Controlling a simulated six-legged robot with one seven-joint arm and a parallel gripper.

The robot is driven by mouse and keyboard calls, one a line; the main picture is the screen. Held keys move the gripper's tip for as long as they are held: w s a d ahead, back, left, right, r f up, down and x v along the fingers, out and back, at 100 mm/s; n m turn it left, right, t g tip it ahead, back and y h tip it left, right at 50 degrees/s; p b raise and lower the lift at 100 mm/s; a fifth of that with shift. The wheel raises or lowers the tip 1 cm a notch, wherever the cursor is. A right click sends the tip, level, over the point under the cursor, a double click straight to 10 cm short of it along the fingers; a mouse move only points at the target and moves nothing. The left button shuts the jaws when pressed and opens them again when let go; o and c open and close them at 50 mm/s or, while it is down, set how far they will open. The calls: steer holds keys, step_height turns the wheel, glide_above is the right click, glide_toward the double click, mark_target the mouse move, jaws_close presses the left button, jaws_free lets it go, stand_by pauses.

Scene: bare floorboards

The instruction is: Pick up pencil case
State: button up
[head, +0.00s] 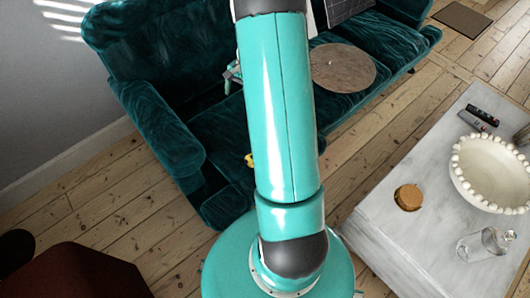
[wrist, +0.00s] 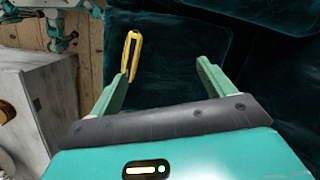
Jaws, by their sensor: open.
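A slim yellow object (wrist: 136,55), which looks like the pencil case, lies on the dark teal sofa seat (wrist: 180,25) in the wrist view. Its middle looks dark. My gripper (wrist: 162,72) is open and empty, with its two green fingers pointing toward the seat. The yellow object is just beyond the left fingertip, left of the middle of the gap. I cannot tell whether they touch. In the head view a small yellow bit (head: 250,160) shows at the left edge of my arm, which hides the rest.
The sofa has an armrest (head: 165,130) and a round brown cushion or disc (head: 342,68). A pale table (head: 400,240) at right holds a beaded bowl (head: 490,172), a glass (head: 485,245), a round brown item (head: 408,197) and remotes (head: 478,118). Bare floorboards lie between.

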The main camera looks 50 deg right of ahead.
steer(key=s+d+f+m+y, duration=0.1)
steer(key=s+d+f+m, duration=0.3)
steer(key=f, duration=0.7)
steer(key=s+d+f+m+y, duration=0.15)
steer(key=s+d+f, duration=0.3)
steer(key=f, duration=0.75)
steer(key=shift+h, duration=0.35)
steer(key=x, duration=1.2)
steer(key=shift+w+d+f, duration=0.15)
steer(key=shift+d+f, duration=0.1)
steer(key=shift+f, duration=0.25)
steer(key=shift+c, duration=0.2)
steer(key=c, duration=1.1)
